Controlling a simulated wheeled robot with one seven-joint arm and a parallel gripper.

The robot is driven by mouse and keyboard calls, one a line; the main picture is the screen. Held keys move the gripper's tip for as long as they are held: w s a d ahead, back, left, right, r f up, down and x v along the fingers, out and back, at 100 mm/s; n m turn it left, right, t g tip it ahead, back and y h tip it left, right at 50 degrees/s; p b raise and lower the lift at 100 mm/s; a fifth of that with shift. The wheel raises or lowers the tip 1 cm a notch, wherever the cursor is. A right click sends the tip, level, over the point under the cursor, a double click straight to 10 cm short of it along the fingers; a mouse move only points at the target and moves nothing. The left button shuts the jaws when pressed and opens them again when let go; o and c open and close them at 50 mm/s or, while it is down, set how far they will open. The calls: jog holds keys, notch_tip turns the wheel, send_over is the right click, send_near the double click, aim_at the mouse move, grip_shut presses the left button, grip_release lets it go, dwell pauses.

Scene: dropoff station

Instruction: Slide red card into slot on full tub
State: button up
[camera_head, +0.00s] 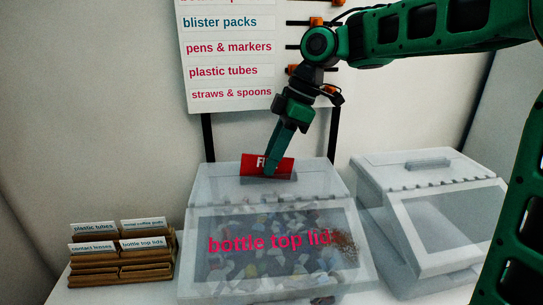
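The red card (250,167) has white lettering partly hidden by my gripper; "F" shows. It stands roughly upright at the top of the full tub, slightly tilted. The full tub (199,218) is a translucent bin labelled "bottle top lid", filled with many coloured lids. My gripper (271,172) points down at the middle of the card, with its finger in front of the card and appearing to hold it. The slot is not clearly visible, and I cannot tell whether the card's lower edge is inside it.
A second translucent tub (440,215) with a hinged lid stands to the right and looks empty. A brown stepped rack (120,270) with labelled cards stands at the left. A sign board (225,75) on dark posts rises behind the full tub.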

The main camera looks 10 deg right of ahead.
jog(key=v, duration=1)
jog(key=shift+r, duration=0.3)
jog(key=shift+d, duration=0.15)
